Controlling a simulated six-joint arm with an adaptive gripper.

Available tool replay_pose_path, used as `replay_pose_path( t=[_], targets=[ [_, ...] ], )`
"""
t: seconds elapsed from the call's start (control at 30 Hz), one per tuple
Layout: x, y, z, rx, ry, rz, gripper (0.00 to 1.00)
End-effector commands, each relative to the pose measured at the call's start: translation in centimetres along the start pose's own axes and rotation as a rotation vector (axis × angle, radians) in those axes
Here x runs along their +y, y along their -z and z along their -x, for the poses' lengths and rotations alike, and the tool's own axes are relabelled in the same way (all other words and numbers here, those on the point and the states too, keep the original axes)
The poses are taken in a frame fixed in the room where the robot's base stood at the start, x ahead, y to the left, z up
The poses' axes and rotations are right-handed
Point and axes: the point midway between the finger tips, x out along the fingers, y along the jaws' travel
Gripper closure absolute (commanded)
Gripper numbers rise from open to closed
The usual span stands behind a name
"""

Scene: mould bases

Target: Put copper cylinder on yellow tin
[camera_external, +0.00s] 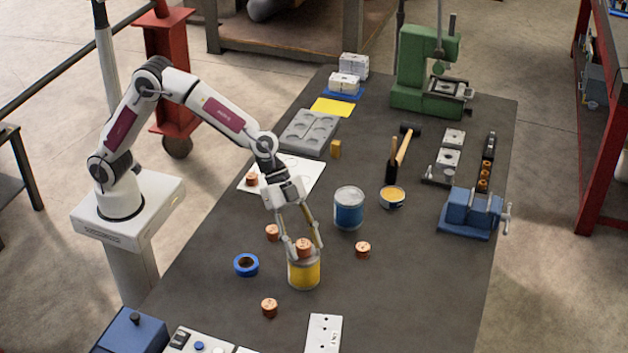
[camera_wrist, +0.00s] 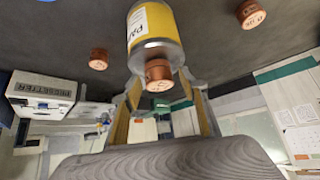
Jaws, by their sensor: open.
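A copper cylinder (camera_external: 304,246) sits upright on top of the yellow tin (camera_external: 304,273), which has a grey metal rim. My gripper (camera_external: 303,240) points down over the tin, with its fingers open on either side of this cylinder. In the wrist view the same cylinder (camera_wrist: 158,74) stands on the lid end of the yellow tin (camera_wrist: 152,28), between the spread fingers of my gripper (camera_wrist: 160,88). Whether a finger touches it is hard to tell. Other copper cylinders stand on the table, at left (camera_external: 272,232), right (camera_external: 363,249) and front (camera_external: 269,307).
A blue tin (camera_external: 348,212) stands behind and right of the yellow tin. A blue tape roll (camera_external: 246,264) lies to its left. A white plate (camera_external: 323,334) lies in front. A blue vise (camera_external: 471,211) is at the right edge.

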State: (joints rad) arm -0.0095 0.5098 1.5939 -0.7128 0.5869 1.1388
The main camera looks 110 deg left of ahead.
Motion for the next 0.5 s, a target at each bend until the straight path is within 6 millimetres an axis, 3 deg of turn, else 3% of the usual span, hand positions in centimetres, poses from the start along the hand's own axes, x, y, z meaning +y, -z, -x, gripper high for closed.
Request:
replay_pose_path(
  t=[0.27,0.5],
  targets=[
    [0.0,0.2,1.9,0.002,0.001,0.000,0.57],
    [-0.1,0.1,5.0,0.002,0.002,0.000,0.57]
  ],
)
